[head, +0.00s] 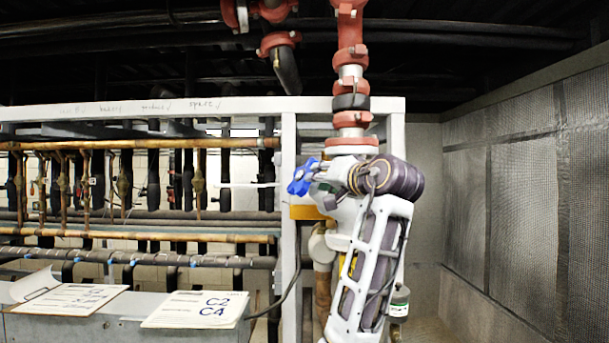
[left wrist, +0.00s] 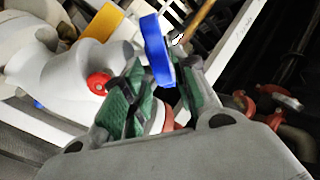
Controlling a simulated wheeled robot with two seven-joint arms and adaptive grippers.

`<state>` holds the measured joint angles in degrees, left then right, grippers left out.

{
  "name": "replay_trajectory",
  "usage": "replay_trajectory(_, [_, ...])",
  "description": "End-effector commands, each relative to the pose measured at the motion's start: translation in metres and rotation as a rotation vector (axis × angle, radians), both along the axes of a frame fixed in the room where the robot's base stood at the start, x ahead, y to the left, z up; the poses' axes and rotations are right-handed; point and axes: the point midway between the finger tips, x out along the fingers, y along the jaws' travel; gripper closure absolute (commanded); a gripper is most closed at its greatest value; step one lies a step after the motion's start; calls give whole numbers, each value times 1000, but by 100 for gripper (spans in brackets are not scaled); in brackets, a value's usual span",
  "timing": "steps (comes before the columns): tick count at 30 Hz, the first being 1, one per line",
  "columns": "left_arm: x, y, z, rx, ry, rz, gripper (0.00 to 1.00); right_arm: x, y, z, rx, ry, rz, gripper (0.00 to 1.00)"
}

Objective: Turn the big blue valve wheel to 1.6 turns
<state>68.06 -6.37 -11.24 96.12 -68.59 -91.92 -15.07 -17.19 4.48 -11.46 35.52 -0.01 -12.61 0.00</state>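The blue valve wheel (head: 302,178) is at the centre of the head view, left of the red and white vertical pipe. It appears edge-on in the left wrist view (left wrist: 158,50). My left gripper (left wrist: 160,75) has its two green-padded fingers on either side of the wheel's rim. The gap between the fingertips is narrow and the rim fills most of it, so it looks shut on the rim. In the head view the hand (head: 326,183) is just right of the wheel, partly hidden by my arm. The valve body behind is mostly covered. My right gripper is not in view.
A white frame post (head: 289,220) stands close left of the wheel. Red pipe fittings (head: 351,120) rise above it. A yellow part (head: 304,212) lies just below. Signs (head: 196,309) lie on a ledge at lower left. Mesh panels (head: 523,200) stand at the right.

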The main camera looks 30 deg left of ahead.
Motion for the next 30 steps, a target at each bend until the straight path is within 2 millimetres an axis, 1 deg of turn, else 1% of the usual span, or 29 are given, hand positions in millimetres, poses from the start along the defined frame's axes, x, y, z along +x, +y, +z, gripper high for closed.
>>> replay_trajectory(3, [8, 15, 2, 1, 1, 2, 71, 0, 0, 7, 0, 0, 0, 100])
replay_trajectory(15, [34, 60, 2, -1, 1, 2, 71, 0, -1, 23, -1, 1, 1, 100])
replay_trajectory(22, [44, 76, 2, 0, 0, 1, 71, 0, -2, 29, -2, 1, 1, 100])
replay_trajectory(30, [46, 81, 0, -1, -1, 0, 71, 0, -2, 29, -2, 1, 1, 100])
